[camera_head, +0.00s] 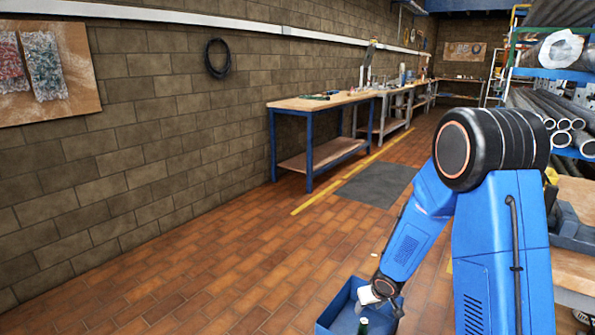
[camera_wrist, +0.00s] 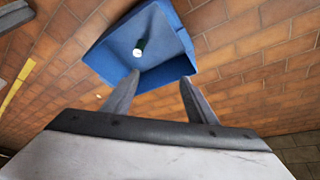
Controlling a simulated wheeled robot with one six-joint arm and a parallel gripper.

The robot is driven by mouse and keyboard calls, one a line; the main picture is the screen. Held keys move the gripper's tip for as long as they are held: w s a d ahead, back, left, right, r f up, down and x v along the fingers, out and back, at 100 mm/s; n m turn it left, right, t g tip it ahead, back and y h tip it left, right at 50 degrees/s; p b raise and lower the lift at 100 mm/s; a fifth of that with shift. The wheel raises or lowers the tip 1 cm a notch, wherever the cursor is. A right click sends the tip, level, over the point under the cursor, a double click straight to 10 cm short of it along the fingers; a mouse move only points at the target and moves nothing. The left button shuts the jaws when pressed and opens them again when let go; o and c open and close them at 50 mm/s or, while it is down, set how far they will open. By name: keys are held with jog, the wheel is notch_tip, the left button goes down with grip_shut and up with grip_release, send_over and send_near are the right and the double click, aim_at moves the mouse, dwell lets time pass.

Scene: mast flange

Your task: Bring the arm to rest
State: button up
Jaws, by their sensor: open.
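My arm (camera_head: 498,225) is blue with a black joint, and reaches down and forward at the lower right of the head view. My gripper (camera_wrist: 160,78) is open, with its two grey fingers apart and nothing between them. It also shows small at the arm's end in the head view (camera_head: 370,298). It is over or beside a blue open bin (camera_wrist: 105,62), which the head view shows at the bottom (camera_head: 338,303). A small green and white cylinder (camera_wrist: 139,47) is inside the bin, apart from the fingers; its green part shows in the head view (camera_head: 363,325).
A blue-legged workbench (camera_head: 308,150) stands along the block wall. A rack with pipes (camera_head: 560,110) is at the right, near my arm. A grey mat (camera_head: 375,184) lies on the floor. A small white bit (camera_head: 375,254) lies beyond the bin. The brick floor at left is clear.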

jog(key=s+d+r+m+h, duration=0.15)
jog(key=s+r, duration=0.25)
jog(key=r, duration=0.4)
jog(key=s+d+r, duration=0.3)
jog(key=s+r, duration=0.1)
jog(key=r, duration=0.3)
jog(key=s+d+r+m+h, duration=0.1)
jog(key=s+d+r, duration=0.2)
jog(key=s+r, duration=0.35)
jog(key=s+a+r+y, duration=0.1)
jog(key=s+r, duration=0.4)
jog(key=s, duration=0.6)
jog(key=s+a+r+y, duration=0.1)
jog(key=s+r, duration=0.4)
jog(key=s, duration=0.6)
jog(key=shift+a+r, duration=0.3)
jog(key=shift+a, duration=0.4)
